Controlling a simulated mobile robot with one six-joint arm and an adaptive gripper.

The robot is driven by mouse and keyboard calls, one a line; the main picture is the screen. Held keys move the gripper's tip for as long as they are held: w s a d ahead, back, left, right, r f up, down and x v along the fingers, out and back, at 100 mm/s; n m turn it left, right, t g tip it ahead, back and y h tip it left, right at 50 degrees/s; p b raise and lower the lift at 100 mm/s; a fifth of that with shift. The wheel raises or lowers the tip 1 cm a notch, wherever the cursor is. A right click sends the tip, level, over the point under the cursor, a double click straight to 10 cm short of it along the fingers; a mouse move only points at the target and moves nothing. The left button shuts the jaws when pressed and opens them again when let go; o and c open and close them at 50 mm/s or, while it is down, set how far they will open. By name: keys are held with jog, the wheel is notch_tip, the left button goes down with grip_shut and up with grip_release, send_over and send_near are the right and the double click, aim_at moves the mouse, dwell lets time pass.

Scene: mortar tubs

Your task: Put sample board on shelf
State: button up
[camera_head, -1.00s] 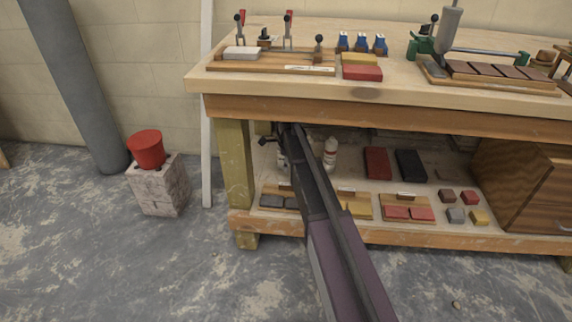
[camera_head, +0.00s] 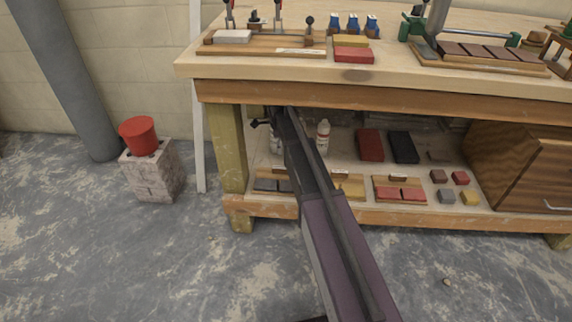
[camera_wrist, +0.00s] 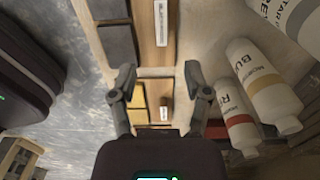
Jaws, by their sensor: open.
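Several sample boards stand in a row on the lower shelf (camera_head: 300,214) of the workbench. The left one, a wooden board with grey blocks (camera_head: 265,185), shows large at the top of the wrist view (camera_wrist: 118,45). A board with yellow blocks (camera_head: 350,190) is partly behind my arm; one with red blocks (camera_head: 400,193) lies to its right. In the wrist view my gripper (camera_wrist: 162,92) is open, its fingers spread, with no board seen held between them. The boards lie in view beyond the fingers. In the head view my arm reaches under the benchtop and the fingertips are hidden.
White bottles (camera_wrist: 265,85) stand close to the right finger in the wrist view. The benchtop (camera_head: 360,92) is overhead. Red and black blocks (camera_head: 370,145) and a wooden cabinet (camera_head: 520,165) are farther right. A red bucket (camera_head: 138,135) sits on a block at left.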

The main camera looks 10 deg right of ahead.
jog(key=s+n, duration=2.1)
jog(key=s, duration=0.8)
jog(key=shift+a, duration=0.15)
notch_tip(320, 180, up, 46)
jog(key=p, duration=4.6)
